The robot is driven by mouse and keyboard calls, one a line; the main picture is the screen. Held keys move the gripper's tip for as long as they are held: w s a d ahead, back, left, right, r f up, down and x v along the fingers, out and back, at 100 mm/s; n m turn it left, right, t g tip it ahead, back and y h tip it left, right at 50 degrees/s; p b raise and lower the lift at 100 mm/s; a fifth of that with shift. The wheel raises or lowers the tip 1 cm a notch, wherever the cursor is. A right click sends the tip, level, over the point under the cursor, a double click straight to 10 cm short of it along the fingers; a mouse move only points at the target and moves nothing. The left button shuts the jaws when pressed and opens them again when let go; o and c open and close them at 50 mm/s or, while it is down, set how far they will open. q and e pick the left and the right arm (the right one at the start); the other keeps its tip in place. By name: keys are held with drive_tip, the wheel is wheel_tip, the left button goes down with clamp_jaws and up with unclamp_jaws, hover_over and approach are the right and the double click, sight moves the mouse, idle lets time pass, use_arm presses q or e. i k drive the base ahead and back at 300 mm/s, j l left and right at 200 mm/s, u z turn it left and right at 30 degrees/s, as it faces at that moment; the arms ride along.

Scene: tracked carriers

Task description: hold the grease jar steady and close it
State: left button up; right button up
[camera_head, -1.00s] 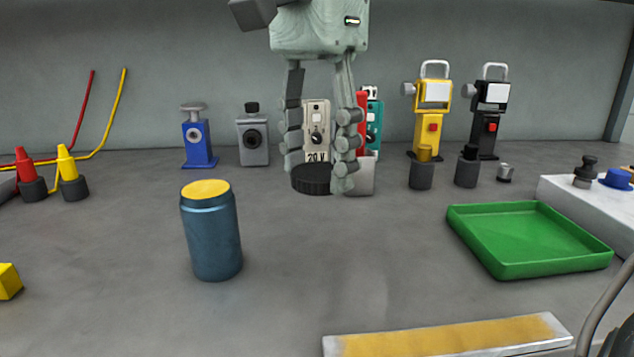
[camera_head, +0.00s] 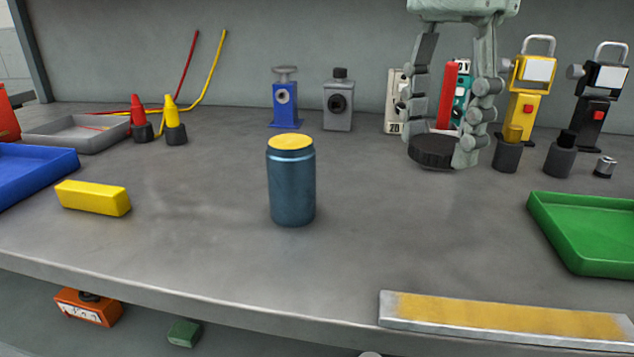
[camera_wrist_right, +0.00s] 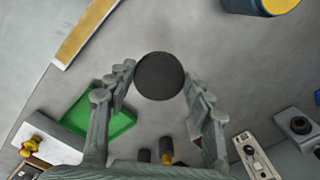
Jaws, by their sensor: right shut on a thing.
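The grease jar (camera_head: 291,187) is a blue-grey cylinder with yellow grease showing at its open top. It stands upright on the bench, in the middle of the head view. Part of it also shows at the top right of the right wrist view (camera_wrist_right: 245,6). My right gripper (camera_head: 440,152) is shut on a dark round lid (camera_head: 433,151), held above the bench to the right of the jar and apart from it. The lid also shows between the fingers in the wrist view (camera_wrist_right: 159,76). My left gripper is not in view.
A yellow block (camera_head: 93,198) lies left of the jar. A green tray (camera_head: 590,240) is at the right, and a grey-edged yellow strip (camera_head: 500,316) lies along the front edge. Several devices stand at the back, including a blue one (camera_head: 285,102). The bench around the jar is clear.

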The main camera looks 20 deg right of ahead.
sight(291, 157)
drive_tip(key=k+l+z, duration=0.85)
drive_tip(key=k+l, duration=0.2)
drive_tip(key=l, duration=0.1)
